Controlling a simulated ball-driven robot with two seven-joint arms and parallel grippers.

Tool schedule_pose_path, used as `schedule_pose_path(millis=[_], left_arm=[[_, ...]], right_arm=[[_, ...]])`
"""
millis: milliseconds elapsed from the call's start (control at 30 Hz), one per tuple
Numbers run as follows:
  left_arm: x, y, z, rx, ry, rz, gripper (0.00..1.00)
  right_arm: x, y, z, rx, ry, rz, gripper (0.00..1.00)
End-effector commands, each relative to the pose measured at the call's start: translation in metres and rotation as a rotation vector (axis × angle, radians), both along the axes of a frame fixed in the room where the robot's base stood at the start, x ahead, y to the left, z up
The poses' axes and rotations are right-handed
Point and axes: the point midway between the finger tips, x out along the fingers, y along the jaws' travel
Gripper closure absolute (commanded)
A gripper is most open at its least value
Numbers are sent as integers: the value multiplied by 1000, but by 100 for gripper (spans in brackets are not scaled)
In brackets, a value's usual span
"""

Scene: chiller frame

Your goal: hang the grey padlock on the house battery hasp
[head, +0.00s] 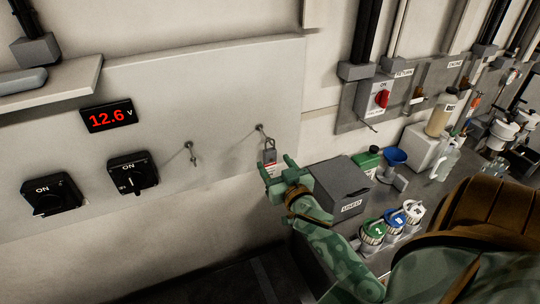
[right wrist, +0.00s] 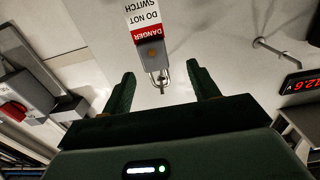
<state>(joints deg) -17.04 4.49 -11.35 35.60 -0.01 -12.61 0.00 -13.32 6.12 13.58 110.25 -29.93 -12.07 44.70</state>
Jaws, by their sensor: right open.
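The grey padlock (head: 269,155) hangs from the right one of two hooks (head: 261,128) on the pale wall panel, with a red and white danger tag. In the right wrist view the padlock (right wrist: 152,53) appears upside down, its shackle between and beyond my fingers. My right gripper (head: 278,167) is open just below and in front of the padlock; both fingers are apart from it, as far as I can tell. The left hook (head: 191,152) has a small metal piece at its end. No label shows which is the house battery hasp. My left gripper is out of view.
Two black rotary switches (head: 133,173) and a red 12.6 V display (head: 109,116) are on the panel. Right of my gripper are a grey box (head: 341,186), several capped jars, bottles and a red switch (head: 381,98). The panel between the hooks is clear.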

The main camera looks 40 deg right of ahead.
Motion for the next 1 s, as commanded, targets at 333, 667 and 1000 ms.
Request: schedule_pose_path(millis=[333,667,1000], left_arm=[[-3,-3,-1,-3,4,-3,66],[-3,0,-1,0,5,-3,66],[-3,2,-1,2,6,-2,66]], right_arm=[[37,-21,-8,-2,1,-1,40],[54,-25,-9,0,2,0,40],[54,-25,-8,-1,1,0,93]])
